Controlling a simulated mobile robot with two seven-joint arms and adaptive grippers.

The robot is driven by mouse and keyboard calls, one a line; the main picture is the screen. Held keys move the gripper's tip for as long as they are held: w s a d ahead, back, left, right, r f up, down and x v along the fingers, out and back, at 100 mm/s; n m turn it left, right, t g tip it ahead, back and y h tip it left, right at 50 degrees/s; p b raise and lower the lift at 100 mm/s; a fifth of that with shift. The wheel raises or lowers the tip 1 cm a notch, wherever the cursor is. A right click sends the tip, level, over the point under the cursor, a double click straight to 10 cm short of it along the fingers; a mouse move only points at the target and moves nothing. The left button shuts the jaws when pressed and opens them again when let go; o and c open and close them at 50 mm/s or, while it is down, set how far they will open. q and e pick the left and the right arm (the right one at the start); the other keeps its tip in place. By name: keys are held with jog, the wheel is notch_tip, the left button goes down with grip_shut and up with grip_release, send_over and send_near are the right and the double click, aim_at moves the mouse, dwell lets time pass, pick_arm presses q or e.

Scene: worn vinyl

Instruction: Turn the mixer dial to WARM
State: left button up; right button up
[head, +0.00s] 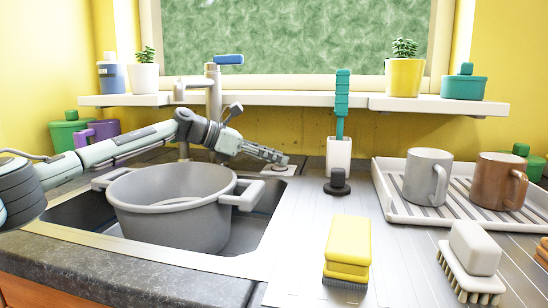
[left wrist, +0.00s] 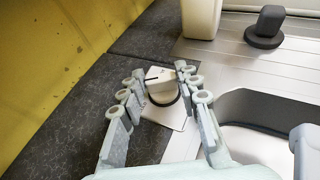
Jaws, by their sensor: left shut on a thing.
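The mixer dial is a small pale knob with a dark pointer line on a light square plate, beside the sink's back right corner. In the left wrist view the dial (left wrist: 160,88) sits between my fingertips, its line pointing left. Any lettering on the plate is too small to read. In the head view the dial (head: 281,167) is partly hidden under the fingers. My left gripper (head: 280,157), also in the left wrist view (left wrist: 158,80), is shut on the dial from above. My right gripper is not in view.
A grey pot (head: 170,222) stands in the sink, and the faucet (head: 214,90) rises behind it. A white holder (head: 338,158) with a teal brush and a black stopper (head: 337,183) stand right of the dial. A yellow brush (head: 348,248) lies in front.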

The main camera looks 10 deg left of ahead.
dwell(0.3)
pick_arm(q)
jog(key=o, duration=1.1)
jog(key=shift+a, duration=0.1)
jog(key=v, duration=0.7)
jog(key=shift+s+a+r, duration=0.1)
jog(key=shift+s, duration=0.05)
